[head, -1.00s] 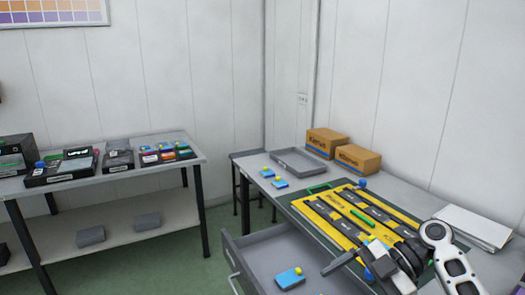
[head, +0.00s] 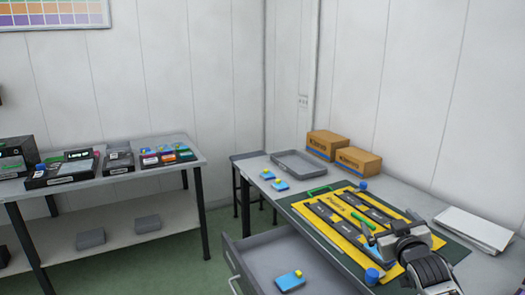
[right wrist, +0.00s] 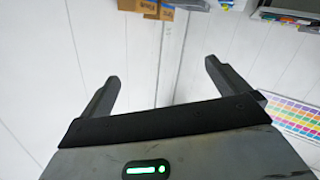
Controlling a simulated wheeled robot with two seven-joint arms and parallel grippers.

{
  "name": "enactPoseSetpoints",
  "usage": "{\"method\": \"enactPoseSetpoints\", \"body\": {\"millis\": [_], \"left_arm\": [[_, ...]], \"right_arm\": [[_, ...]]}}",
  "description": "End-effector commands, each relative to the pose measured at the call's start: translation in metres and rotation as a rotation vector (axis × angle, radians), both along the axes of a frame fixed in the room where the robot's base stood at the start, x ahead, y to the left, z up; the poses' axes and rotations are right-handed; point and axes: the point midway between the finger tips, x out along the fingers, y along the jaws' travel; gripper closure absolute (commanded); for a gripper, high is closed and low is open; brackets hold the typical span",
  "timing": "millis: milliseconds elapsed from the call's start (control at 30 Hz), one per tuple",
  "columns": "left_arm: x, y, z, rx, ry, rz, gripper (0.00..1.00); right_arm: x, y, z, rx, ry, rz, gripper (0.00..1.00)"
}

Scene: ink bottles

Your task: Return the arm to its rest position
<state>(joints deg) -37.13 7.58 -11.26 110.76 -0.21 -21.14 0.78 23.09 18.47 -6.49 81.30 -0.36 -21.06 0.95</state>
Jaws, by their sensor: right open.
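My right gripper (head: 402,228) is raised over the near right part of the yellow-and-black tray (head: 345,238), its jaws apart. In the right wrist view the gripper (right wrist: 160,80) shows two spread fingers with nothing between them, against the white wall. My right arm comes in from the bottom right corner and hides part of the tray and table there. My left gripper is not in view.
The grey table (head: 427,204) holds cardboard boxes (head: 357,160), a grey tray (head: 299,164), white sheets (head: 474,229), small blue-and-yellow bottles (head: 280,185) and a blue round piece (head: 372,276). An open drawer (head: 262,258) juts out, holding another blue-and-yellow bottle (head: 289,281). A shelf table (head: 125,182) stands left.

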Motion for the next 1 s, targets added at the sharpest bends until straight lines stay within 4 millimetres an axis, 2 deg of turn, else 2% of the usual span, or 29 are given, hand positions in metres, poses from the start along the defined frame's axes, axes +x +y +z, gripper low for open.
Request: {"method": "enactPoseSetpoints", "body": {"millis": [33, 167, 267, 400, 467, 500, 600, 733, 833, 1000], "left_arm": [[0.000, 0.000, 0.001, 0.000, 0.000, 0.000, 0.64], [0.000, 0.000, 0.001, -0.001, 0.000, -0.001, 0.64], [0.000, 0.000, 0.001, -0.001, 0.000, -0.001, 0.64], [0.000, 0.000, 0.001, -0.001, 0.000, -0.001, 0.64], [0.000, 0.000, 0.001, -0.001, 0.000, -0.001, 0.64], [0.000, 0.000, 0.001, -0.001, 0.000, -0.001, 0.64], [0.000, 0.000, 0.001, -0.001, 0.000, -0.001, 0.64], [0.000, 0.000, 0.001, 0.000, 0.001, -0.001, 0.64], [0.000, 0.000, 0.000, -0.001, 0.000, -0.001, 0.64], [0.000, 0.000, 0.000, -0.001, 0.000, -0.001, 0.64]], "right_arm": [[-0.013, 0.010, -0.021, 0.007, 0.030, 0.016, 0.00], [-0.054, 0.037, -0.077, 0.033, 0.115, 0.056, 0.00], [-0.099, 0.062, -0.123, 0.065, 0.192, 0.091, 0.00], [-0.175, 0.097, -0.178, 0.123, 0.311, 0.131, 0.00], [-0.210, 0.112, -0.197, 0.152, 0.361, 0.144, 0.00], [-0.234, 0.121, -0.207, 0.173, 0.394, 0.151, 0.00], [-0.289, 0.140, -0.225, 0.222, 0.470, 0.162, 0.00], [-0.337, 0.154, -0.234, 0.268, 0.535, 0.163, 0.00], [-0.354, 0.159, -0.236, 0.285, 0.558, 0.162, 0.00], [-0.359, 0.161, -0.236, 0.290, 0.565, 0.162, 0.00]]}}
